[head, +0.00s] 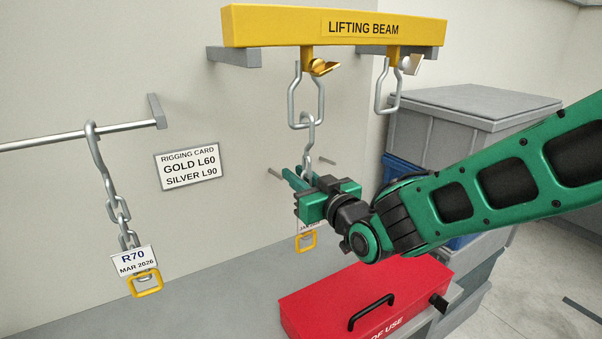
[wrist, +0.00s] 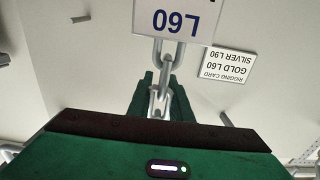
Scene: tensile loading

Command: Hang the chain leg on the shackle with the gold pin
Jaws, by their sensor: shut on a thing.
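The shackle with the gold pin (head: 322,67) hangs under the left part of the yellow lifting beam; its grey bow (head: 291,105) points down. My gripper (head: 300,181) is shut on a link of a chain leg (head: 309,135) below this shackle. The leg's top hook overlaps the bottom of the bow; I cannot tell whether it bears on it. The wrist view, upside down, shows the held links (wrist: 158,100) between the fingers (wrist: 160,88) and the leg's tag reading L60 (wrist: 177,22). In the head view, my gripper partly hides that tag; a yellow ring (head: 306,243) hangs below.
A shackle with a silver pin (head: 410,64) hangs empty at the right. Another chain leg, tagged R70 (head: 133,260), hangs on a wall rail (head: 60,141). A rigging card (head: 187,166) reads gold L60, silver L90. A red box (head: 365,290) stands below my arm, grey bins (head: 470,100) behind.

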